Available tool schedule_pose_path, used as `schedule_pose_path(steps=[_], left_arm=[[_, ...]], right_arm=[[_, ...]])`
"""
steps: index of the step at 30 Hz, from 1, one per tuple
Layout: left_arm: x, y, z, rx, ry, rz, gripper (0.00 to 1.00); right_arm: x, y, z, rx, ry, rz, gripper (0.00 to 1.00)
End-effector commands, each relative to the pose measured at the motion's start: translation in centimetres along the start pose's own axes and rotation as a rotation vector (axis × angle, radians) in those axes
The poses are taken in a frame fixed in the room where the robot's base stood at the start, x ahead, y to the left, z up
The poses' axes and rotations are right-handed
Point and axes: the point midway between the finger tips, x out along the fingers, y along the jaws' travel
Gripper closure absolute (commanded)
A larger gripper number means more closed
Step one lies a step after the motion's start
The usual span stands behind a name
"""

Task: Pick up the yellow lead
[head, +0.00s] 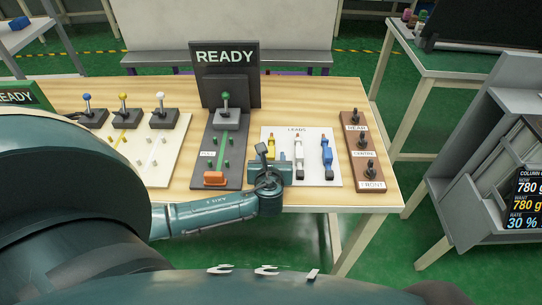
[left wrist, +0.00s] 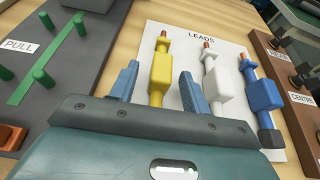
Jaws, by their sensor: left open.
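The yellow lead (left wrist: 159,75) lies on the white LEADS board, its copper tip pointing to the far side. In the head view the yellow lead (head: 271,148) is partly hidden by my gripper. My left gripper (left wrist: 160,88) is open, with its two blue-grey fingers on either side of the yellow lead in the left wrist view. The gripper (head: 268,160) also shows in the head view over the near end of the lead. Whether the fingers touch the lead I cannot tell. My right gripper is not in view.
A white lead (left wrist: 217,82) and a blue lead (left wrist: 261,90) lie to the right on the LEADS board (head: 313,135). A brown rack (head: 362,140) with black knobs stands further right. A dark PULL panel (head: 212,160) with green pegs and an orange block stands left, below a READY sign (head: 224,57).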

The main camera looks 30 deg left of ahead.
Motion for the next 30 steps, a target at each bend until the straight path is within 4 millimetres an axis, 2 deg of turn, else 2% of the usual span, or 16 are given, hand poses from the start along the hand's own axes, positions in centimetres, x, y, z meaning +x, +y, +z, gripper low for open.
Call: schedule_pose_path(steps=[6, 24, 30], left_arm=[[0.12, -0.04, 0.01, -0.001, 0.000, -0.001, 0.53], [0.08, -0.03, -0.02, 0.000, 0.001, -0.001, 1.00], [0.06, -0.04, 0.05, -0.001, 0.000, -0.001, 1.00]], right_arm=[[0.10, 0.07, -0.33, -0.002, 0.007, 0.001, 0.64], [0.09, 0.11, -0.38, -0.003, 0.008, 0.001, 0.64], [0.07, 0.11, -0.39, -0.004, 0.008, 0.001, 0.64]])
